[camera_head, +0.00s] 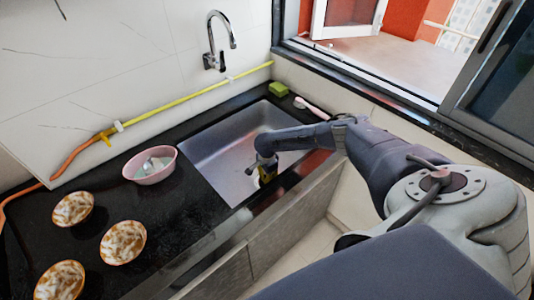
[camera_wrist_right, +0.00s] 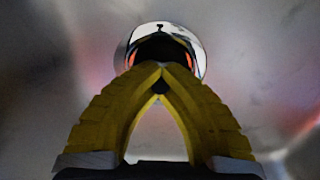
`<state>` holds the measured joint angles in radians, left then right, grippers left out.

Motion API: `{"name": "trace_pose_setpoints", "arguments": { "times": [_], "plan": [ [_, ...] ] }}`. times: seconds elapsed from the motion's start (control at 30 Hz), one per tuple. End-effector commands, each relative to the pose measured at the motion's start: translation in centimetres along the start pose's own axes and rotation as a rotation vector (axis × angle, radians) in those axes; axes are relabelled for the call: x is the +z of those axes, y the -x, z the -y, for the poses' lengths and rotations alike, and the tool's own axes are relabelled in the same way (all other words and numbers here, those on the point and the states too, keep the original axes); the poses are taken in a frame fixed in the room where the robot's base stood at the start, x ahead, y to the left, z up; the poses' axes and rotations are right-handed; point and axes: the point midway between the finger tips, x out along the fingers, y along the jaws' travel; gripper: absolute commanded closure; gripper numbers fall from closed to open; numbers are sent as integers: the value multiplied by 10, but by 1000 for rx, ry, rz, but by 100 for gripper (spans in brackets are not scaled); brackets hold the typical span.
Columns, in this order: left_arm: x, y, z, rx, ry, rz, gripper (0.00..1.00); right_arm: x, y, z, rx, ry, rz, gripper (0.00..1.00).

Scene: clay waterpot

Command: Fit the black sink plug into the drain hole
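My right gripper (camera_head: 265,180) points down inside the grey metal sink (camera_head: 222,150), low over its floor. In the right wrist view its yellow fingers (camera_wrist_right: 160,72) come together at the tips. A black round shape, which looks like the sink plug (camera_wrist_right: 160,46), is right at the fingertips. The fingers appear shut on its top, though the contact itself is hidden. A shiny rim, apparently the drain (camera_wrist_right: 186,40), shows around the black shape. I cannot tell whether the plug is seated or just above the hole. The head view hides both behind the gripper. My left gripper is not in view.
A pink bowl (camera_head: 140,172) and several patterned bowls (camera_head: 123,242) stand on the black counter left of the sink. The faucet (camera_head: 219,40) is on the wall behind. A green sponge (camera_head: 278,89) and a pink-white brush (camera_head: 310,107) lie by the sink's far corner.

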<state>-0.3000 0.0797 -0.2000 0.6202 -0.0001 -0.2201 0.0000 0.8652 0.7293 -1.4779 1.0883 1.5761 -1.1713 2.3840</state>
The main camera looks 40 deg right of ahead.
Motion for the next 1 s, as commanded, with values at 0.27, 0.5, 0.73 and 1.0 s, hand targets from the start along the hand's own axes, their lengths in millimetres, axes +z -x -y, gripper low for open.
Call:
{"name": "trace_pose_setpoints", "arguments": {
  "times": [0.27,0.5,0.73,1.0],
  "plan": [
    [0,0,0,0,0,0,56,0,-3,0,0,0,-1,98],
    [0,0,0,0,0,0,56,0,-3,0,0,0,0,73],
    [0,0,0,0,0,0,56,0,-3,0,0,0,0,73],
    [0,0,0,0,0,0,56,0,6,1,-1,-1,2,73]
  ]
}}
